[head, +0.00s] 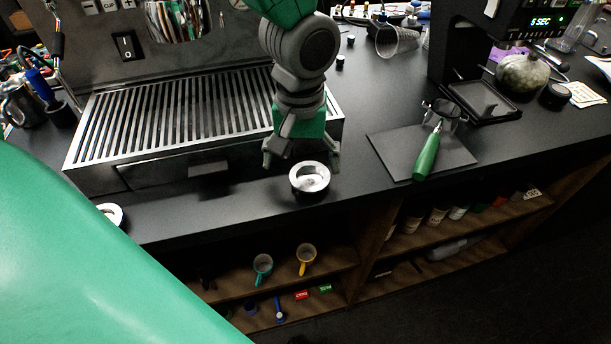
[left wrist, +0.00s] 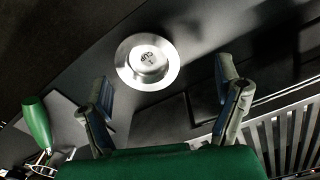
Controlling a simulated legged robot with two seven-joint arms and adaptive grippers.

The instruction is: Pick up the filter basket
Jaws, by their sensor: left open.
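The filter basket (head: 310,178) is a small round metal cup with a wide rim. It stands upright on the dark counter near its front edge. In the left wrist view the basket (left wrist: 148,62) shows from above, with lettering on its inner bottom that seems to read "CUP". My left gripper (head: 301,158) points down just behind and above the basket. Its two fingers are spread and empty. In the left wrist view the basket lies beyond the fingertips of the gripper (left wrist: 168,98), not between them. My right gripper is not in view.
A slatted drip tray (head: 200,115) stands left of the gripper. A portafilter with a green handle (head: 427,157) lies on a dark mat (head: 390,150) to the right. Another round white-rimmed item (head: 113,213) sits at the left, partly hidden. Open shelves lie below the counter.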

